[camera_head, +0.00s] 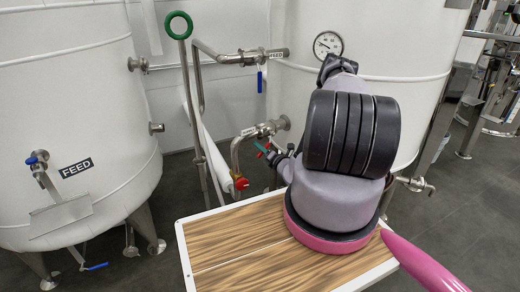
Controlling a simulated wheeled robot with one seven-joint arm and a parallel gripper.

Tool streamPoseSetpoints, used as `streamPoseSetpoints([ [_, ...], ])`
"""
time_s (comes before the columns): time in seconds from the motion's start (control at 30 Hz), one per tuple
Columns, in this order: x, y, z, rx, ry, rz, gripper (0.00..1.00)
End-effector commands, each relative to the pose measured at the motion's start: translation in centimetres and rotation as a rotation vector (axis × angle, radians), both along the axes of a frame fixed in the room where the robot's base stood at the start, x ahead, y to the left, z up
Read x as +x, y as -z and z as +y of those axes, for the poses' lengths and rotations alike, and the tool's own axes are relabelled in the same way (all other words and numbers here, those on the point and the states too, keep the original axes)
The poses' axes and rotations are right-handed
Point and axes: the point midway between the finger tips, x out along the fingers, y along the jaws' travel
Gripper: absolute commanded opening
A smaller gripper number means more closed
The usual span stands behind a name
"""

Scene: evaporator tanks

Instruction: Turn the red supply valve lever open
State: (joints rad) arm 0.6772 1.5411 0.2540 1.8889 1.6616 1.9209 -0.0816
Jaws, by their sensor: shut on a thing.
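The pipe with a small label (249,131) runs from the right tank and bends down to a red valve part (240,183) at its lower end. My gripper (267,149) is at this pipe, just below and right of the label, reached from the right. It is shut on a small red piece, which looks like the red supply valve lever (268,146). A teal tip shows beside it. My arm hides most of the gripper, and the lever's exact angle is too small to tell.
White tanks stand left (70,110) and right (400,50). A feed pipe with a blue lever (260,82) runs above the gripper. A thin post with a green ring (179,25) stands left of the pipe. A round gauge (328,44) is on the right tank.

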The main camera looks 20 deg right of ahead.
Motion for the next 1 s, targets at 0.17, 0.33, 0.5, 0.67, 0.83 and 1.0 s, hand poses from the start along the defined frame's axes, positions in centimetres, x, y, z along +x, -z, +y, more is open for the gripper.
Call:
streamPoseSetpoints([
  [0.17,-0.1,0.0,0.1,0.007,-0.002,0.003,0.00],
  [0.33,-0.1,0.0,0.1,0.006,-0.002,0.002,0.00],
  [0.5,-0.1,0.0,0.1,0.006,-0.002,0.002,0.50],
  [0.67,0.0,0.0,0.0,0.005,-0.001,0.002,0.50],
  [0.83,-0.2,0.0,0.0,0.005,0.001,0.002,0.50],
  [1.0,-2.2,0.1,-0.6,0.006,0.002,0.005,0.50],
])
